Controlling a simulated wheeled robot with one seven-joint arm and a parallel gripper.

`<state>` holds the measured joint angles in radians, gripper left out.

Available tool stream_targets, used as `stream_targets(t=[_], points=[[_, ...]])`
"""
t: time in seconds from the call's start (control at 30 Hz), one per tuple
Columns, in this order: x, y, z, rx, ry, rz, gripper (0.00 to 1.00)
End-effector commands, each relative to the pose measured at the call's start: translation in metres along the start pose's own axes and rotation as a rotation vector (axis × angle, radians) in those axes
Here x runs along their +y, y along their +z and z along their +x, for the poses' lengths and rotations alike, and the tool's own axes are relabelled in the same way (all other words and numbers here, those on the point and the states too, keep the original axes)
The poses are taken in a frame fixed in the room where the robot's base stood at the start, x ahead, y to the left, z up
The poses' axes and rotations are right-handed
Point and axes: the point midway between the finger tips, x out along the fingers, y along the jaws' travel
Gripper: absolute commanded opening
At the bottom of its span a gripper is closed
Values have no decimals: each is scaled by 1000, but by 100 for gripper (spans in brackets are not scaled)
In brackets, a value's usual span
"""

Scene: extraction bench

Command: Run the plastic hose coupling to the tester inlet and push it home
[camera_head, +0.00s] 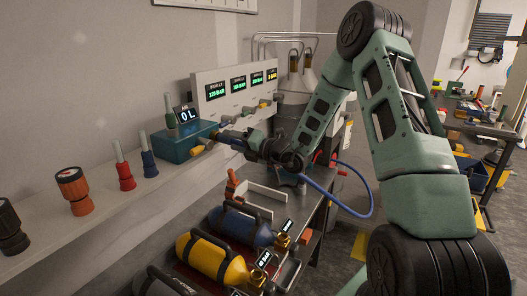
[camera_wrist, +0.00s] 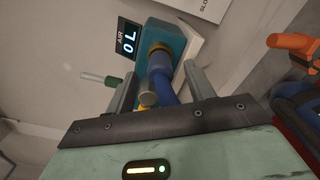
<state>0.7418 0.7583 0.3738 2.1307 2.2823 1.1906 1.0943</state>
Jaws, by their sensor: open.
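The tester is a teal box (camera_head: 187,143) on the wall ledge, with a small display reading 0 L (camera_head: 186,115). It also shows in the wrist view (camera_wrist: 165,32), with a brass ring at its inlet (camera_wrist: 158,48). The blue hose coupling (camera_wrist: 160,72) is in line with the inlet and appears to meet the ring; how deep it sits I cannot tell. My gripper (camera_wrist: 160,82) is open, one finger on each side of the coupling, with gaps visible. The blue hose (camera_head: 352,178) loops from behind my gripper to the right.
Red, blue and orange fittings (camera_head: 125,176) stand on the ledge left of the tester. A panel with several green displays (camera_head: 235,90) is on the right. Below, blue and yellow cylinders (camera_head: 213,260) lie on the bench beside a white holder (camera_head: 263,198).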

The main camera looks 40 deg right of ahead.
Motion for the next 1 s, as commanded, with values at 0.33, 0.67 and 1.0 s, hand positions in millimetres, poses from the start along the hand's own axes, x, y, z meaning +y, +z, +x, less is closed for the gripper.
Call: stream_targets(t=[0.33,0.67,1.0], points=[[-4,0,-84,-5,-3,-2,54],[-1,0,-138,-2,0,0,54],[0,0,-147,0,1,0,54]])
